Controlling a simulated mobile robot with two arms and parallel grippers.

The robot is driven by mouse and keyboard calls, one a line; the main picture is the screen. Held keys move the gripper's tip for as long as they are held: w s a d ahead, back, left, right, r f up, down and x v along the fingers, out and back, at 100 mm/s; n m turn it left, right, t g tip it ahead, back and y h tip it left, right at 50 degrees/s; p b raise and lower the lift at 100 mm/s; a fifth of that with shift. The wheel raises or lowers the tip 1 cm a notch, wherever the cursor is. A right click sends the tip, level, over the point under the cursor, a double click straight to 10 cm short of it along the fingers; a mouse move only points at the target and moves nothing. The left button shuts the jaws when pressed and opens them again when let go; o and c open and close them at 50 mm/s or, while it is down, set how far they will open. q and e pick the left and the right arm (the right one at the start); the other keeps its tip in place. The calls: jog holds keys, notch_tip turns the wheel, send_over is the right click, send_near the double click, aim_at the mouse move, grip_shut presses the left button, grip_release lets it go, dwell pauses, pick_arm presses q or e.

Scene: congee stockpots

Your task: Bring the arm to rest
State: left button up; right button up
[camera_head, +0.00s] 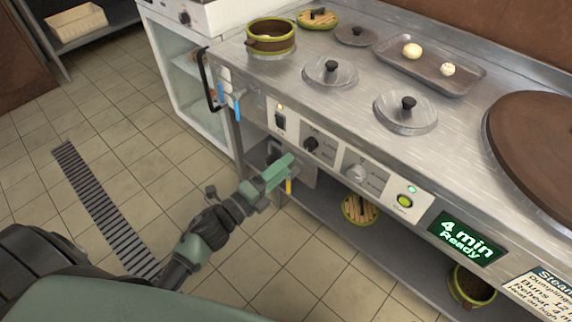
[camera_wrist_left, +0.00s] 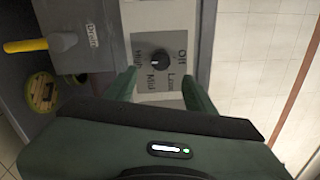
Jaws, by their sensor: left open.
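My left gripper (camera_head: 279,172) reaches from the left toward the front of the steel counter (camera_head: 335,110). It is open and empty. In the left wrist view my left gripper (camera_wrist_left: 158,90) has its two fingers apart, with a black knob (camera_wrist_left: 160,60) marked Off, Low, Mid and High seen between and beyond them. The same knob (camera_head: 311,144) is on the front panel in the head view. Whether the fingers touch the panel cannot be told. My right gripper is not in view.
A brown and green pot (camera_head: 270,38) stands on the counter, with steel lids (camera_head: 405,112) and a tray (camera_head: 440,72) holding two buns. A yellow drain handle (camera_wrist_left: 25,45) sits beside the panel. A green button (camera_head: 405,201) and a "4 min Ready" display (camera_head: 467,238) are right. Tiled floor (camera_head: 110,110) is open at left.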

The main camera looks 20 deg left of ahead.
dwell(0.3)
